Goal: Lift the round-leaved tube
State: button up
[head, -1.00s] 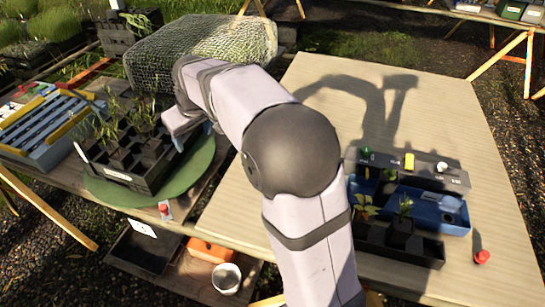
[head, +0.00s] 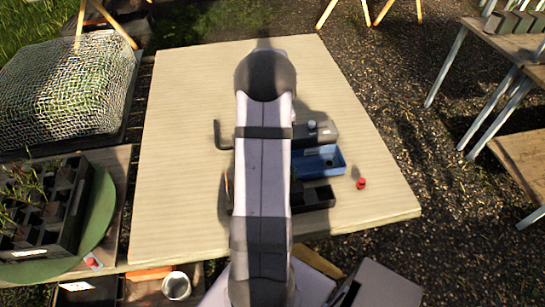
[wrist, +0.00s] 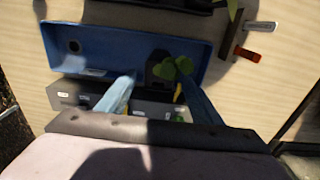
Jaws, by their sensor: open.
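The round-leaved tube (wrist: 178,68) shows in the wrist view as a dark square pot with round green leaves, at the right end of a blue tray (wrist: 110,45). My gripper (wrist: 157,78) is open and empty above the tray's near side, its two pale blue fingers pointing toward the tube. The right finger is close to the leaves; I cannot tell whether it touches. In the head view the blue tray (head: 322,160) shows only in part, and my arm hides the tube and the gripper.
A grey labelled block (wrist: 120,105) lies along the tray's near side, partly behind the fingers. A black tray (head: 318,198) is on its other side. White (wrist: 262,26) and orange (wrist: 247,55) tags lie right. A red-topped item (head: 361,183) stands on the table (head: 185,120).

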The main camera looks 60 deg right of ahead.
jog(key=shift+s+a+f, duration=0.2)
jog(key=shift+s+f, duration=0.05)
jog(key=shift+f, duration=0.3)
jog(key=shift+d+f+p, duration=0.1)
jog(key=shift+f+p, duration=1.5)
jog(key=shift+f, duration=1.9)
jog(key=c, duration=1.2)
